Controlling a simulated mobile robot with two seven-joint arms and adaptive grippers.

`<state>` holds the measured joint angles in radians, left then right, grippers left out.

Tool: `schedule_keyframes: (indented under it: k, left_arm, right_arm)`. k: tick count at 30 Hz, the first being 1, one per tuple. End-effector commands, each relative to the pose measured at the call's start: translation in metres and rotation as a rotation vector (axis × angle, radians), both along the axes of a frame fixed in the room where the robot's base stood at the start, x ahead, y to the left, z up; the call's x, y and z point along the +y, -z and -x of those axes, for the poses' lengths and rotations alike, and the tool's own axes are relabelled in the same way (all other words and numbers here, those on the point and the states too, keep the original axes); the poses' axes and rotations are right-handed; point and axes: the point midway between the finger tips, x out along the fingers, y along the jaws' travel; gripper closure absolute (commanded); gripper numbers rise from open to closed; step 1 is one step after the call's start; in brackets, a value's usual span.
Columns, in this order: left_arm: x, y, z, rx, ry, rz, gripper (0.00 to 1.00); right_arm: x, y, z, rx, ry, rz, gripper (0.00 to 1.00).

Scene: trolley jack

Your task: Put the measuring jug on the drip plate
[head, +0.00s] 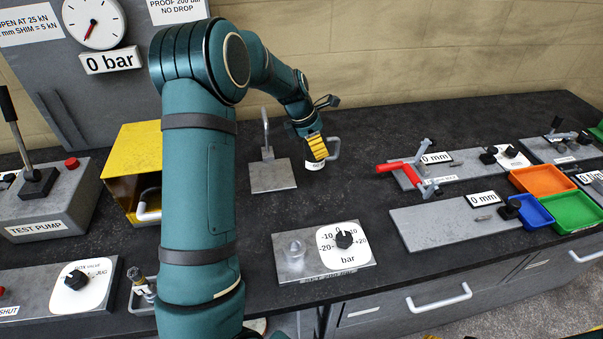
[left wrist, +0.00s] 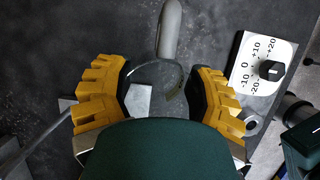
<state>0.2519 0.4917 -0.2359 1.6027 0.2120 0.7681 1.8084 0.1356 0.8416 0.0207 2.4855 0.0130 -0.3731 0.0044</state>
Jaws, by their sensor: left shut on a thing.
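The measuring jug (head: 315,166) is at the back middle of the bench, right of the drip plate, mostly hidden under my left gripper (head: 316,148). Its grey handle (head: 334,148) sticks out to the right. In the left wrist view the handle (left wrist: 170,30) and curved rim show between the yellow fingers of my left gripper (left wrist: 165,98), which is shut on the jug. I cannot tell whether the jug touches the bench. The drip plate (head: 272,177) is a bare grey square below a hooked pipe (head: 265,130).
The hooked pipe stands close left of my left gripper. A yellow open box (head: 138,155) is further left. A bar dial panel (head: 323,252) lies in front, and a red-handled fixture (head: 400,170) is to the right. Bare dark bench lies between them.

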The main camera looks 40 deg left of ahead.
Motion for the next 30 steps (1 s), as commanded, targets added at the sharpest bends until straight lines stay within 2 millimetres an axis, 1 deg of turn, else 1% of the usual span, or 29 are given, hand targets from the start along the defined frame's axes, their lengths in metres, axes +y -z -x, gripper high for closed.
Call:
schedule_keyframes:
  k: [1,6,14,19,21,30]
  left_arm:
    - [0.000,0.012,0.001,0.005,-0.001,0.002,0.78]
    - [0.000,0.041,0.001,0.004,0.000,0.002,0.78]
    - [0.000,0.061,0.001,0.002,-0.001,0.001,0.78]
    - [0.000,0.085,0.001,0.003,0.000,0.002,0.78]
    - [0.000,0.089,0.001,0.002,0.000,0.001,0.78]
    - [0.000,0.090,0.000,0.001,0.000,0.001,0.78]
  right_arm:
    - [0.000,0.003,0.000,0.000,0.000,0.001,0.53]
    - [0.000,0.007,0.000,0.000,0.000,0.002,0.53]
    - [0.000,0.009,0.000,0.000,0.000,0.002,0.53]
    - [0.000,0.012,0.000,0.001,0.000,0.003,0.53]
    - [0.000,0.013,0.000,0.001,0.000,0.003,0.53]
    - [0.001,0.013,0.000,0.001,0.000,0.003,0.53]
